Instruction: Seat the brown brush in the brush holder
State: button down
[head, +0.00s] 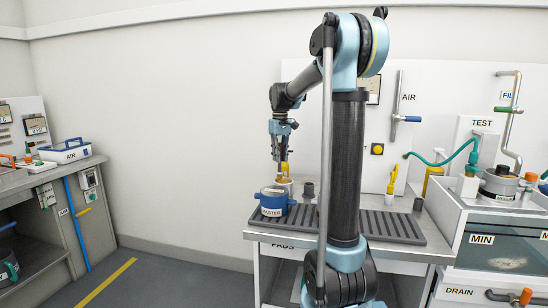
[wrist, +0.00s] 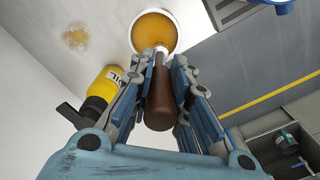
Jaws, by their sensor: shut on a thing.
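My gripper (wrist: 160,85) is shut on the brown brush (wrist: 160,95), around its dark handle. In the wrist view the brush's light ferrule end meets the opening of a round white pot (wrist: 136,40) with orange-yellow contents. I cannot tell whether its bristles are in the contents or only above them. In the head view my gripper (head: 280,148) hangs over the left part of the bench, and the brush is too small to make out. A dark grey cup (head: 308,190) on the bench may be the brush holder; I cannot tell.
A blue labelled pot (head: 273,203) stands at the slotted tray's left end. A yellow bottle (wrist: 103,85) with a black top is beside my gripper in the wrist view. Another yellow item (head: 392,180) and a dark cup (head: 418,204) stand right of my arm.

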jog(key=s+d, duration=0.4)
jog(key=d, duration=0.8)
jog(key=shift+f, duration=0.3)
dwell(0.7)
jog(key=shift+d+f, duration=0.1)
jog(key=shift+f, duration=2.65)
dwell(0.5)
jog(key=c, duration=1.4)
grip_release()
jog(key=shift+c, duration=0.2)
jog(key=shift+r, duration=0.1)
notch_tip(320, 180, up, 12)
jog(key=shift+f, duration=0.2)
